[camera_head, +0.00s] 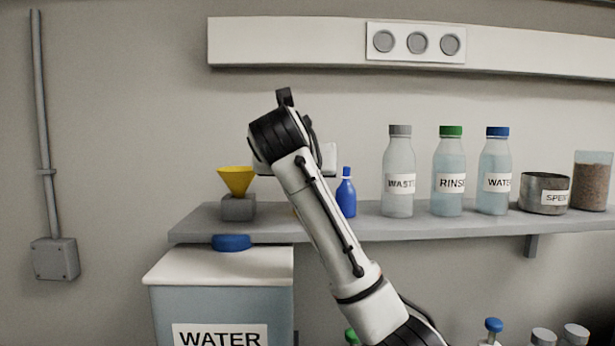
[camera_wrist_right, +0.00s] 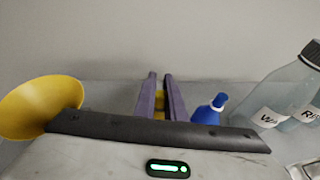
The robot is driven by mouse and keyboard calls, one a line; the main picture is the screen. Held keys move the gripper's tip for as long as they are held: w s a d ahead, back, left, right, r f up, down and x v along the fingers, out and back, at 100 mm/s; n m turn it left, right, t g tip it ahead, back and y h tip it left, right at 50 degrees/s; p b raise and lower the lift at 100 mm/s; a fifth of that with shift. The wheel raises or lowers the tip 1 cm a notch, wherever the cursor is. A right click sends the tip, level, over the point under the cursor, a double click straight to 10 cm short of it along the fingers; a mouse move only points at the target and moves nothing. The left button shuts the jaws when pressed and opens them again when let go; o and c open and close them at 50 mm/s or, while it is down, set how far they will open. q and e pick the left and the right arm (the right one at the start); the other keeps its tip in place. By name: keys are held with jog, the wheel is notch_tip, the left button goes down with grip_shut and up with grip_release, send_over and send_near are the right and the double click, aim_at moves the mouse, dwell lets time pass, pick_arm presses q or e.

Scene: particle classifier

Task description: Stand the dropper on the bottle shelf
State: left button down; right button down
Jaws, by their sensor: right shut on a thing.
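My right gripper (camera_wrist_right: 160,78) is shut on a small yellow thing, which I take to be the dropper (camera_wrist_right: 159,104). Only a small yellow patch shows between the fingers in the right wrist view. In the head view my right arm hides the gripper; a trace of orange-yellow (camera_head: 295,212) shows beside the arm at shelf height. The bottle shelf (camera_head: 450,226) is a long grey board on the wall. I cannot tell whether the held thing touches it. My left gripper is not in view.
On the shelf, a yellow funnel (camera_head: 236,181) on a grey block stands left of my gripper. A blue nozzle bottle (camera_head: 346,193) stands close on its right. Farther right are the waste (camera_head: 398,172), rinse (camera_head: 448,170) and water (camera_head: 494,170) bottles. A water tank (camera_head: 218,270) stands below left.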

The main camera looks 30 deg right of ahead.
jog(key=shift+f, duration=0.15)
jog(key=c, duration=1.8)
grip_release()
jog(key=shift+s+a, duration=0.1)
jog(key=shift+a, duration=0.05)
jog(key=shift+b+v, duration=1.15)
jog(key=shift+v, duration=4.75)
